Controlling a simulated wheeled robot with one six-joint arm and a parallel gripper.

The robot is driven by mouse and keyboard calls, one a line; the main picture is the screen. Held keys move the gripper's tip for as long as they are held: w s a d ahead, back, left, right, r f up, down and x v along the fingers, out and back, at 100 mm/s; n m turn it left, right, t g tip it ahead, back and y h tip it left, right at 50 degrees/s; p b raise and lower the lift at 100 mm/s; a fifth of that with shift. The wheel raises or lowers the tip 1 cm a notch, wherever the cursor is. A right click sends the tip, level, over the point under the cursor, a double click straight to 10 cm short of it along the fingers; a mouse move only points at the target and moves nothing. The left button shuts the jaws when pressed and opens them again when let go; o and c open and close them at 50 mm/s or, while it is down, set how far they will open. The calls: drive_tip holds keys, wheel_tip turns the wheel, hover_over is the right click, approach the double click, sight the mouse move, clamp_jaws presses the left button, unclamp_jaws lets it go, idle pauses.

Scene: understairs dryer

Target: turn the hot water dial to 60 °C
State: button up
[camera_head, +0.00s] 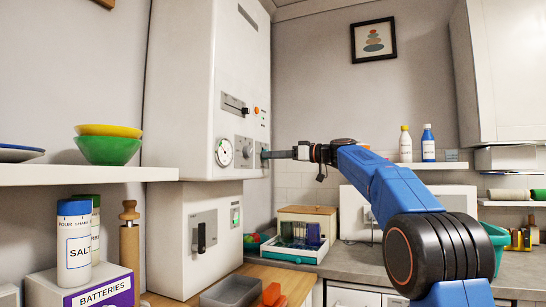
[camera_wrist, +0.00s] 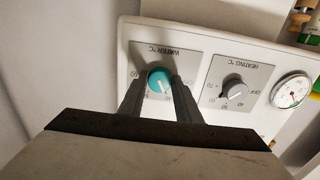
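The hot water dial is a teal round knob (camera_wrist: 159,80) on a grey plate marked WATER °C, which appears upside down in the wrist view. A light pointer mark shows on it, but I cannot read its setting. In the head view its grey plate (camera_head: 262,146) sits at the right end of the white boiler front, with the knob mostly hidden by my gripper. My gripper (camera_wrist: 158,82) is open, with one dark finger on either side of the knob. Small gaps seem to show between fingers and knob; contact is unclear. In the head view my gripper (camera_head: 272,154) reaches the panel from the right.
A grey heating dial (camera_wrist: 235,92) and a round gauge (camera_wrist: 291,91) sit beside the water dial. A shelf (camera_head: 90,174) with bowls is at left. A wooden box (camera_head: 307,211) stands on the counter below my arm.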

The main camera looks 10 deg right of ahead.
drive_tip(key=shift+m, duration=0.4)
drive_tip(key=m, duration=2.3)
drive_tip(key=shift+r, duration=0.2)
idle(0.4)
drive_tip(key=o, duration=1.1)
drive_tip(key=shift+c, duration=0.2)
drive_tip(key=shift+s+d, duration=0.1)
